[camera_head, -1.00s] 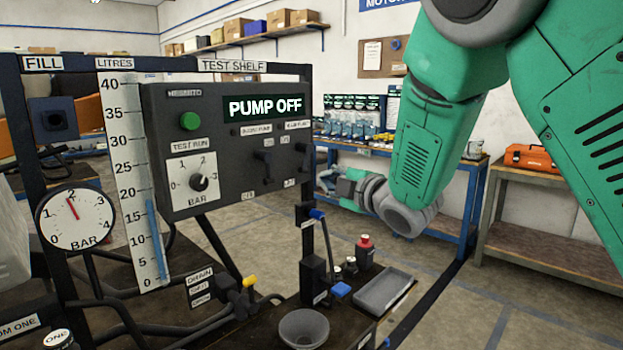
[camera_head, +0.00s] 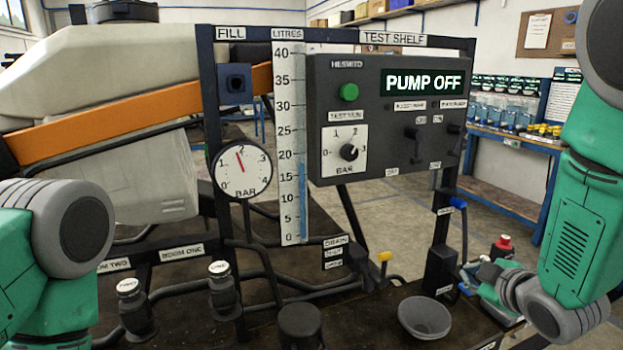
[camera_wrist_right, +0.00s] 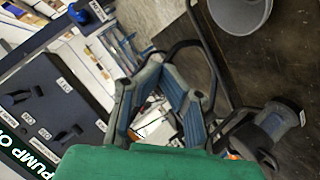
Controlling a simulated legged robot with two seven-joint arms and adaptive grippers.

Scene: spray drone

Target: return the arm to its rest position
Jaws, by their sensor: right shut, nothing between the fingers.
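My right arm comes in from the right edge in the head view, its elbow bent and its forearm pointing left. My right gripper (camera_head: 472,274) is small and partly hidden there, near the right post of the test shelf. In the right wrist view its two fingers (camera_wrist_right: 163,68) lean together at the tips, with nothing between them. The wrist view shows the control panel (camera_wrist_right: 48,105) to the left and the grey bowl (camera_wrist_right: 240,14) at the top. My left arm shows at the left edge of the head view, but its gripper is out of view.
The control panel (camera_head: 340,88) reads PUMP OFF, beside a level scale (camera_head: 290,150) and a pressure gauge (camera_head: 240,170). The grey bowl (camera_head: 425,316), a red-capped bottle (camera_head: 502,247) and a yellow-handled valve (camera_head: 384,257) are low at the right. A white tank (camera_head: 150,70) stands behind, left.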

